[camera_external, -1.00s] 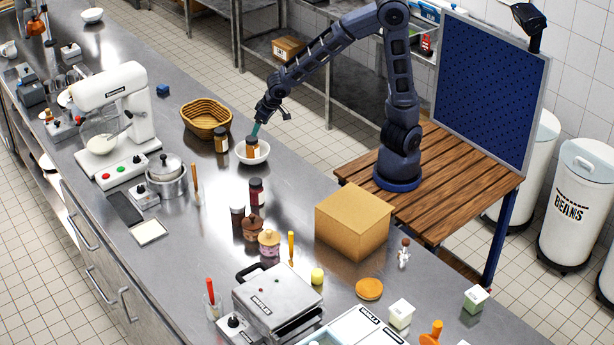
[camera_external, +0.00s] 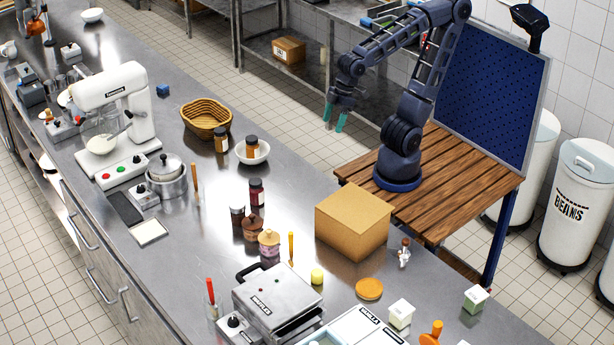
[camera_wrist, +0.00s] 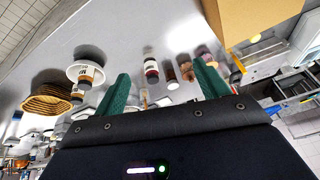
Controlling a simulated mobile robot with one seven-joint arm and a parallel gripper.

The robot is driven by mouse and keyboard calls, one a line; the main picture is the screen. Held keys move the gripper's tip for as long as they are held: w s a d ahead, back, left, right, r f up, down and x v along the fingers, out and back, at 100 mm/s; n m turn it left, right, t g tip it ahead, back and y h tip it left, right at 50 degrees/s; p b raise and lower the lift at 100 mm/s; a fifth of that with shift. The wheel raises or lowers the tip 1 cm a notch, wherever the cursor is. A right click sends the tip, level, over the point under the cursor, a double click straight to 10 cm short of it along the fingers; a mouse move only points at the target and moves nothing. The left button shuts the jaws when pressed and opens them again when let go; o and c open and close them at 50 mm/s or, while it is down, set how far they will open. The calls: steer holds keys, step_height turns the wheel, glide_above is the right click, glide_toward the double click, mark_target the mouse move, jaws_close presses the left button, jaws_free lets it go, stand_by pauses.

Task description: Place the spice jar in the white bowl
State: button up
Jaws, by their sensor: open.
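The spice jar (camera_external: 252,144), amber-brown with a pale label, stands in the white bowl (camera_external: 262,156) on the steel counter. In the wrist view the jar (camera_wrist: 84,78) also shows within the bowl (camera_wrist: 72,70). My gripper (camera_external: 335,122) has green fingertips spread apart with nothing between them. It is raised and stands off to the right of the bowl, beyond the counter edge. In the wrist view the gripper's fingers (camera_wrist: 165,92) are wide apart and empty.
A similar jar (camera_external: 221,142) stands left of the bowl beside a wicker basket (camera_external: 206,113). A dark red jar (camera_external: 256,191) stands in front. A cardboard box (camera_external: 352,222) sits near the counter's right edge. The counter right of the bowl is clear.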

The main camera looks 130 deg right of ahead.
steer(key=s+a+r+n, duration=0.1)
steer(key=s+a+n, duration=0.1)
steer(key=s+a, duration=0.4)
steer(key=shift+s+n, duration=0.15)
steer(key=shift+n, duration=0.25)
